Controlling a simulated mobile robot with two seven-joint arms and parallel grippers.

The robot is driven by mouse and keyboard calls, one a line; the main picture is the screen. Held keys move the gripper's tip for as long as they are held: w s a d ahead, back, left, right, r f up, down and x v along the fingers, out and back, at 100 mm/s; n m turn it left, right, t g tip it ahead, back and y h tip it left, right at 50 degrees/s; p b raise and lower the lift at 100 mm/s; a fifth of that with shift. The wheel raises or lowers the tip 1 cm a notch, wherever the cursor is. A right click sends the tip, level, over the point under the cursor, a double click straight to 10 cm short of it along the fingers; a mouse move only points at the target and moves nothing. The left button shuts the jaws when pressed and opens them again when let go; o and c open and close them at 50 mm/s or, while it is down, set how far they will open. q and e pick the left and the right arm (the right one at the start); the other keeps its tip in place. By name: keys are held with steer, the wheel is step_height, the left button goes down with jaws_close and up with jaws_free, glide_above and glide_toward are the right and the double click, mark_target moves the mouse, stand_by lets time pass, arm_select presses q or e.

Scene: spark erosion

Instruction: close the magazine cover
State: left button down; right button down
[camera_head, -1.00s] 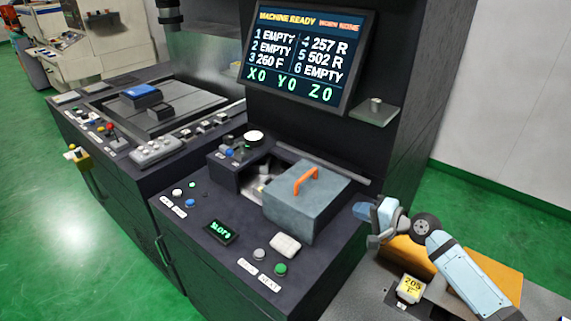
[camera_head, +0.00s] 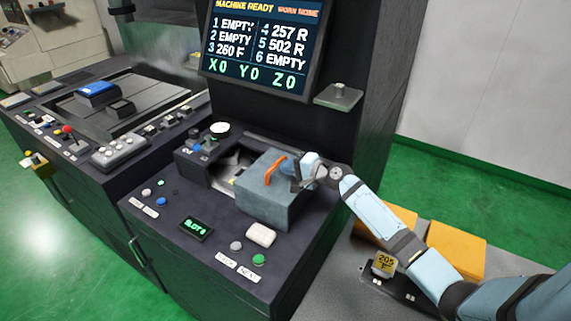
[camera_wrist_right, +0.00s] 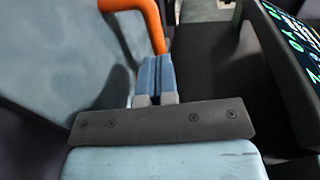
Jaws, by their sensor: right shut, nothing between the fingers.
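The magazine cover (camera_head: 268,203) is a grey-blue box with an orange handle (camera_head: 276,171) on top. It stands on the machine's console, and an opening (camera_head: 229,170) shows uncovered to its left. My right gripper (camera_head: 291,171) is at the cover's top, just right of the handle, with its fingers shut and empty. In the right wrist view the blue fingers (camera_wrist_right: 155,76) are together close beside the foot of the orange handle (camera_wrist_right: 153,25). I cannot tell whether they touch it. The pale cover surface (camera_wrist_right: 60,60) fills the left of that view. My left gripper is not in view.
Buttons and a white block (camera_head: 261,235) sit in front of the cover. The screen (camera_head: 262,45) and a small shelf (camera_head: 339,96) are behind and above. Orange blocks (camera_head: 456,250) and a block marked 205 (camera_head: 384,264) lie on the right-hand surface.

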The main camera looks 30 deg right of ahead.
steer(key=shift+w+a+f, duration=0.1)
steer(key=shift+w+a, duration=0.15)
steer(key=shift+w, duration=0.15)
steer(key=shift+w+a, duration=0.1)
steer(key=shift+w, duration=0.05)
steer(key=r+b+x, duration=0.1)
steer(key=b+x, duration=0.2)
steer(key=x, duration=0.4)
steer(key=r+b+x, duration=0.2)
steer(key=b+x, duration=0.1)
steer(key=x, duration=0.5)
steer(key=shift+w+a+r, duration=0.2)
steer(key=shift+a+r, duration=0.05)
steer(key=shift+r, duration=0.1)
